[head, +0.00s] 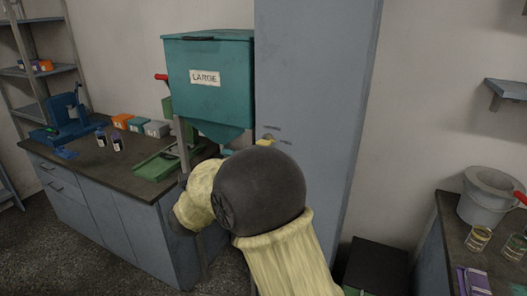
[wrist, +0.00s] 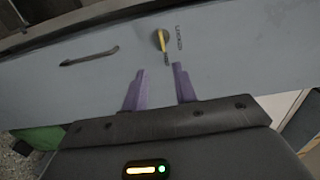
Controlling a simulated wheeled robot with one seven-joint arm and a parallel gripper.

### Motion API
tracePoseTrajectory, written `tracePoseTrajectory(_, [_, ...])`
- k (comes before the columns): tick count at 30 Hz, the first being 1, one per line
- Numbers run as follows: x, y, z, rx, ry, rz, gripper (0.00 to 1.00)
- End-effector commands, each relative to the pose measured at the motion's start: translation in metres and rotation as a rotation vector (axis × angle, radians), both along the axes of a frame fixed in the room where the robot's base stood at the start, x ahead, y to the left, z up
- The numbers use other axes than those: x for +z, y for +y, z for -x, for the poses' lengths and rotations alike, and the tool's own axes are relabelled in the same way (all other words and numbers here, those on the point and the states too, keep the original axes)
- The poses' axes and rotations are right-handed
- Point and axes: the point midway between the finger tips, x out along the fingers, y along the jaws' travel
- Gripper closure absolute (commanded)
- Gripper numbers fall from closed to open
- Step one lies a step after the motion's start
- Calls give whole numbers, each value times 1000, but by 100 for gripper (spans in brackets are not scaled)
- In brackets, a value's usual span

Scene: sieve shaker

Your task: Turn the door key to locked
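The door key (wrist: 162,42) is yellow and sits in a round lock on a grey-blue cabinet door (wrist: 225,50). In the wrist view its long part points down toward my gripper, with a dark end. A label reading "LOCKED" (wrist: 179,38) is printed just right of the lock. My gripper (wrist: 160,68) is open, with two purple fingers and nothing between them but the key's dark end near the fingertips. I cannot tell whether they touch it. In the head view the tall cabinet (head: 310,90) stands in the middle, and my arm hides the gripper.
A dark door handle (wrist: 88,56) lies left of the key in the wrist view. A teal bin labelled "LARGE" (head: 210,98) stands left of the cabinet, over a dark-topped bench (head: 85,160). A second bench with a grey bucket (head: 488,196) is at right.

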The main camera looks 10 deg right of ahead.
Motion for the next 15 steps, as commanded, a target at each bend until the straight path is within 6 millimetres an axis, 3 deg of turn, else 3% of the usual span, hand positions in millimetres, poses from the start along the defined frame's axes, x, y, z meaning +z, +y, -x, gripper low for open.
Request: tracePoseTrajectory(15, [2,-5,-4,-19,-17,-8,72])
